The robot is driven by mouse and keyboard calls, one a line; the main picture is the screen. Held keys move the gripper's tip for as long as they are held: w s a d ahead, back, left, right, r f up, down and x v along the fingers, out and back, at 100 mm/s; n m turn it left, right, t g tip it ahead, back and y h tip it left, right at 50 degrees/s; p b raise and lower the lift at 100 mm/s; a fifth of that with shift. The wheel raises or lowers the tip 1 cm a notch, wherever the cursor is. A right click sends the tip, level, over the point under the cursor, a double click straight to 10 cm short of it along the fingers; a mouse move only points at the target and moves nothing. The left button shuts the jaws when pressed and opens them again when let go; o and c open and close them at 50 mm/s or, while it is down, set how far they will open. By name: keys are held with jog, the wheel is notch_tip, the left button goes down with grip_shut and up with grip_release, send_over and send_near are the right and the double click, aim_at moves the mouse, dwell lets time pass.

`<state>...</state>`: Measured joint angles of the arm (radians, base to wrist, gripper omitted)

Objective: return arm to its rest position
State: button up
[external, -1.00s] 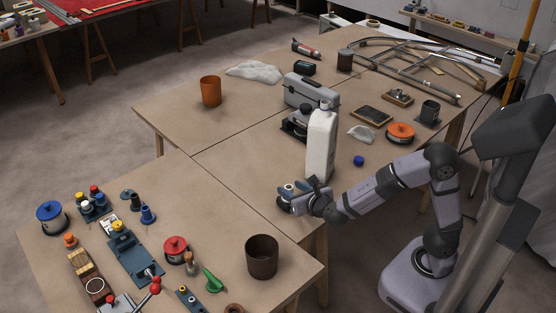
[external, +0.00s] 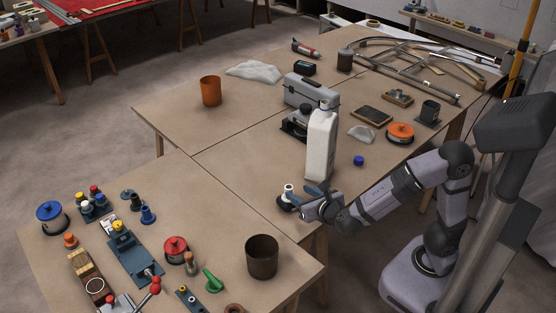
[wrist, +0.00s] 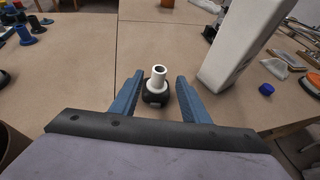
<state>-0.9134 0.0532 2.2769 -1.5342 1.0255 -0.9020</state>
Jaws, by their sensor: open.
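My gripper (external: 312,194) is low over the near edge of the table, at the end of my bent arm. In the wrist view its two blue fingers (wrist: 157,97) are spread apart with nothing held between them. A small white cylinder on a dark round base (external: 288,196) stands upright just beyond the fingertips. It also shows in the wrist view, where the white cylinder (wrist: 159,76) sits in line with the gap between the fingers.
A tall white bottle (external: 321,147) stands close beside the gripper, on its right in the wrist view. A blue cap (external: 358,160) lies near it. A dark brown cup (external: 262,257) stands on the left table. Bare tabletop (external: 235,200) lies left of the gripper.

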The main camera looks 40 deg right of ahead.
jog(key=w+d+r+m+t+h+b, duration=0.3)
jog(key=d+r+h+b, duration=0.8)
jog(key=d, duration=0.5)
jog(key=s+d+f+m+g+h+p, duration=0.1)
jog(key=s+d+f+m+g, duration=0.15)
jog(key=d, duration=0.35)
jog(key=s+d+f+m+g+h+p, duration=0.1)
jog(key=s+d+m+g, duration=0.1)
jog(key=d+m+g, duration=0.3)
jog(key=s+d+f+m+g+y+p, duration=0.25)
jog(key=s+f+m+g, duration=0.2)
jog(key=f, duration=0.45)
jog(key=s+d+f+m+g+y+p, duration=0.1)
jog(key=s+f+m+g+y+p, duration=0.2)
jog(key=s+f, duration=0.4)
jog(key=s+a+f+m+g+y+p, duration=0.2)
jog(key=s+a+f+m+y, duration=0.4)
jog(key=a+f+m+y, duration=0.25)
jog(key=a+m+y+p, duration=0.2)
jog(key=a+m+y, duration=0.1)
jog(key=a+m, duration=0.25)
notch_tip(320, 180, up, 21)
jog(key=m+p, duration=0.1)
jog(key=p, duration=2)
jog(key=shift+w+d+t, duration=0.3)
jog(key=shift+d+t, duration=0.1)
